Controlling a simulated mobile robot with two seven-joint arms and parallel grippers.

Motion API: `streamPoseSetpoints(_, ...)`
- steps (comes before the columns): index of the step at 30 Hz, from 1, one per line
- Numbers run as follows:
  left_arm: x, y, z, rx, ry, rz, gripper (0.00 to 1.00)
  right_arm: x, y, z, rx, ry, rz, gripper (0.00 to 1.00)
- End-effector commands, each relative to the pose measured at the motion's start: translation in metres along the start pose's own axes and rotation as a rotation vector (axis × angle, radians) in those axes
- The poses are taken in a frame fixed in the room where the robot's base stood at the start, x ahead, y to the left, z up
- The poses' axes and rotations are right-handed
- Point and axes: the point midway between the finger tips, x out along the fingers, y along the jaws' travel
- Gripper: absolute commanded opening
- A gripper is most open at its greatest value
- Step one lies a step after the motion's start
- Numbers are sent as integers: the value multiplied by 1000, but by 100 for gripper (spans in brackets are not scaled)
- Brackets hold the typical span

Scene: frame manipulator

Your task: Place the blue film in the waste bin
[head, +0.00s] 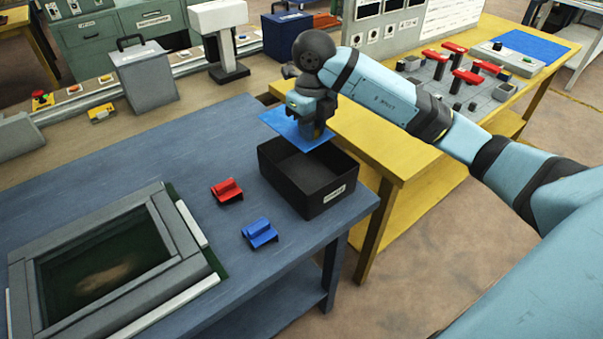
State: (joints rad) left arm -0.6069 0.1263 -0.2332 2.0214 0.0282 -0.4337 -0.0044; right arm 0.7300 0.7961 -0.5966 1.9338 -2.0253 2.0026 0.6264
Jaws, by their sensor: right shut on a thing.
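The blue film (283,124) is a flat blue sheet in the head view, held over the back part of the waste bin. The waste bin (330,198) is an open black box with a small white label, standing at the right corner of the blue table. My right gripper (308,132) points down above the bin and is shut on the film. Its fingertips are partly hidden by the film and the wrist. The film appears above the bin's rim, with its left part reaching past the back left edge. My left gripper is not in view.
A red clip block (227,190) and a blue clip block (260,232) lie left of the bin on the blue table (200,140). A grey frame (105,265) with a dark window lies front left. A yellow table (376,150) stands close on the right.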

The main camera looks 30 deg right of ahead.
Motion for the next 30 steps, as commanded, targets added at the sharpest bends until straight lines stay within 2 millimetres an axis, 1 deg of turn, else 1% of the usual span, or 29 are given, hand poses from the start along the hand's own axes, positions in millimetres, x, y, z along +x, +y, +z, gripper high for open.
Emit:
streamPoseSetpoints(2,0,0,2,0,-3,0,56,3,-1,-1,36,2,0,0)
streamPoseSetpoints(5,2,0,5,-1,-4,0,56,18,-1,-2,53,5,1,0)
streamPoseSetpoints(7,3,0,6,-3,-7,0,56,36,0,-3,53,8,2,0)
streamPoseSetpoints(8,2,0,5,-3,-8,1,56,43,-1,-2,54,8,0,0)
streamPoseSetpoints(15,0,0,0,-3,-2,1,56,107,-1,-3,52,7,1,0)
streamPoseSetpoints(18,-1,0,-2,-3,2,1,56,130,-2,-2,52,5,0,0)
streamPoseSetpoints(21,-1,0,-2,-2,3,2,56,146,-1,-2,50,4,0,0)
streamPoseSetpoints(28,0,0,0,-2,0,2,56,162,-2,-2,51,2,-1,0)
streamPoseSetpoints(30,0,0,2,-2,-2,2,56,171,-2,-2,51,3,-1,0)
